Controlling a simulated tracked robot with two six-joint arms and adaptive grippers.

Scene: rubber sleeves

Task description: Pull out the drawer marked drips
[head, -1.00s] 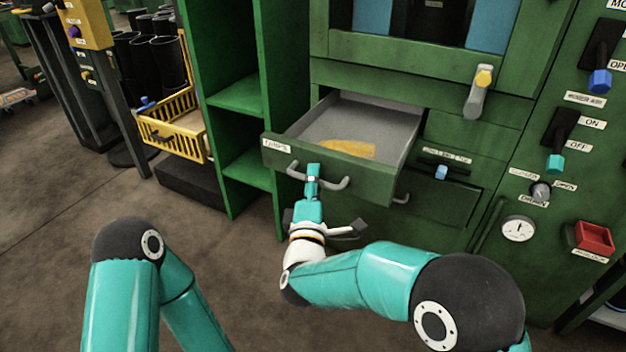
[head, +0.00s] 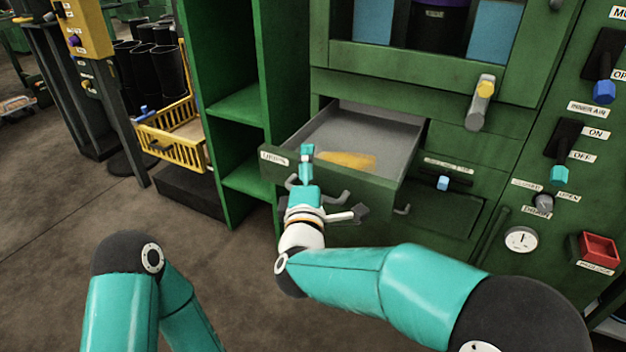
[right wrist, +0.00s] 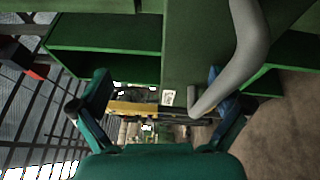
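The drawer marked drips (head: 385,190) stands pulled well out of the green cabinet, its label (head: 274,157) at the front's left end. A yellow patch (head: 348,160) lies on its grey floor. Its grey bar handle (head: 343,198) is partly hidden behind my right gripper (head: 307,152), which is in front of the drawer front. In the right wrist view, my right gripper's fingers (right wrist: 158,98) are spread apart, and the handle (right wrist: 252,45) passes close by the right-hand finger. I cannot tell whether they touch. My left gripper is out of view; only its arm shows.
A green open shelf (head: 243,105) stands just left of the drawer. A control panel with a red box (head: 598,248) is at the right. Bare floor lies at front left.

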